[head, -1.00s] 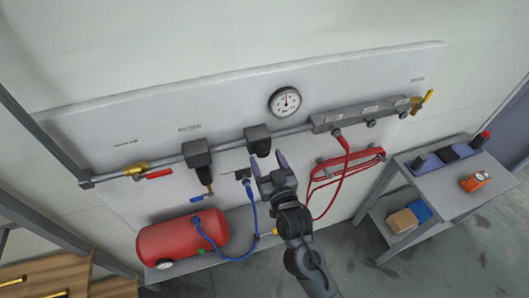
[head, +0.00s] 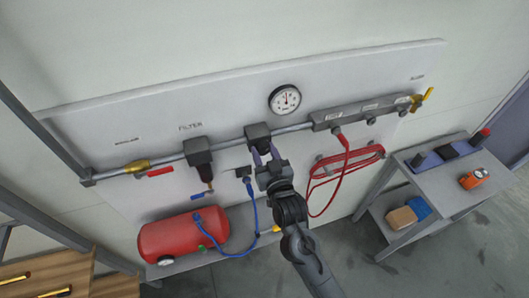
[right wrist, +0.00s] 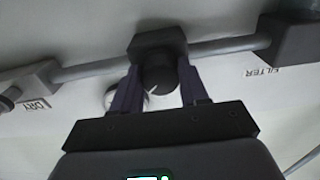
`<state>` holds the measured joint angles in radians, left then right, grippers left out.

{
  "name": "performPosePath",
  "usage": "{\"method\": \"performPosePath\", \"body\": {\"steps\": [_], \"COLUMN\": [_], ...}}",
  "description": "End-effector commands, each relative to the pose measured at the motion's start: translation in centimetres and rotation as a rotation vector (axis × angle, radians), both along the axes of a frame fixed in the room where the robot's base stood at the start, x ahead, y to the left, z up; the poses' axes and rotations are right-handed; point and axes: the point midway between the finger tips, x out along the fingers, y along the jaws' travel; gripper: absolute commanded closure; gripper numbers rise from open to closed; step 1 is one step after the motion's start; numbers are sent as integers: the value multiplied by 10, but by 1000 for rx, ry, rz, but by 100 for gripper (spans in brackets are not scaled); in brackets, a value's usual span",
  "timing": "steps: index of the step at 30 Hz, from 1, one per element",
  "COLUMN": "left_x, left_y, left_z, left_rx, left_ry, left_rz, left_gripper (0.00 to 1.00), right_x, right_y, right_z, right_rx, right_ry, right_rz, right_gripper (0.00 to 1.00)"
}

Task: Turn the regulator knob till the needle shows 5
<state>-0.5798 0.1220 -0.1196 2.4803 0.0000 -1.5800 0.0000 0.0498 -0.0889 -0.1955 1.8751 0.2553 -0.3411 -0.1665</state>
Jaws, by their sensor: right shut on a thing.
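The regulator (head: 258,131) is a dark block on the grey pipe of the wall panel. Its round black knob (right wrist: 158,76) hangs below the block and has a small white mark. My right gripper (head: 264,156) is shut on the knob, with one finger on each side, as the right wrist view also shows. The round white gauge (head: 285,99) is above and right of the regulator. Its needle points roughly upward, but the numbers are too small to read. The fingers hide the knob in the head view. My left gripper is not in view.
The filter (head: 197,152) is left of the regulator, and a grey manifold (head: 360,113) is to the right. A red tank (head: 183,236) with a blue hose lies below. A red hose (head: 345,165) hangs right of my arm. A grey cart (head: 448,178) stands at right.

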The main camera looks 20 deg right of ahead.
Motion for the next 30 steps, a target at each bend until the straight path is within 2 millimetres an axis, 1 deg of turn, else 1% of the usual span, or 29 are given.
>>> {"method": "performPosePath", "body": {"steps": [7, 15, 16, 20, 30], "left_x": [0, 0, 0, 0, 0], "left_y": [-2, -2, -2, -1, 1], "left_z": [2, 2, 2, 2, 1], "left_rx": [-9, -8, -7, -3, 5], "left_ry": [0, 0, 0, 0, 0], "left_rz": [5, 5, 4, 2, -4], "left_gripper": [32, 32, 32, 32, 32], "right_x": [0, 0, 0, 0, -1], "right_y": [0, 0, 0, 0, 0], "right_z": [1, 0, 0, 0, 0], "right_rx": [117, 126, 125, 125, 124], "right_ry": [-5, -5, -5, -5, -5], "right_rz": [-1, -1, -1, -1, -1], "right_gripper": [87, 87, 52, 32, 31]}}
